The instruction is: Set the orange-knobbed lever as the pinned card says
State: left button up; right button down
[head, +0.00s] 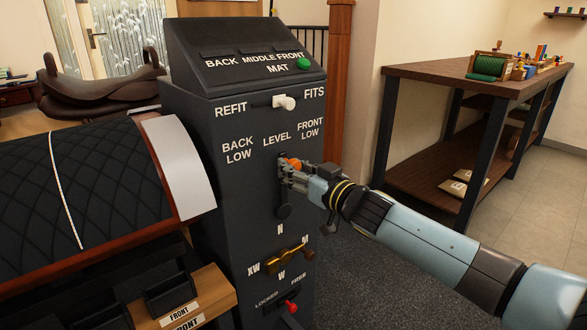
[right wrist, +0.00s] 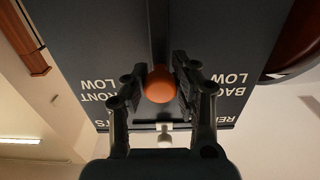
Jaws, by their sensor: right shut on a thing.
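The orange knob (head: 294,163) of the lever shows on the front of the dark control pedestal, just under the word LEVEL. BACK LOW is printed to its left and FRONT LOW to its right. The lever stands roughly upright, and a dark round part (head: 284,211) shows below it. My right gripper (head: 287,168) is shut on the knob, with its arm coming in from the right. In the right wrist view the orange knob (right wrist: 160,84) sits between the two fingers (right wrist: 160,90). My left gripper is not in view. I cannot make out a pinned card.
Above the lever is a white-knobbed switch (head: 284,103) between REFIT and FITS, and a green button (head: 304,64). A quilted saddle pad (head: 85,185) is close on the left. A workbench (head: 440,80) stands at right.

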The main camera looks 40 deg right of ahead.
jog(key=d+m+p, duration=0.2)
jog(key=d+m, duration=0.1)
jog(key=d+f+m+p, duration=0.1)
jog(key=d, duration=0.1)
jog(key=shift+w+d+m, duration=0.2)
jog(key=shift+w+m, duration=0.05)
jog(key=shift+m, duration=0.05)
jog(key=shift+d+f+m, duration=0.15)
jog(key=shift+f+m, duration=0.05)
jog(key=shift+m, duration=0.1)
jog(key=c, duration=1)
grip_release()
jog(key=shift+d, duration=0.15)
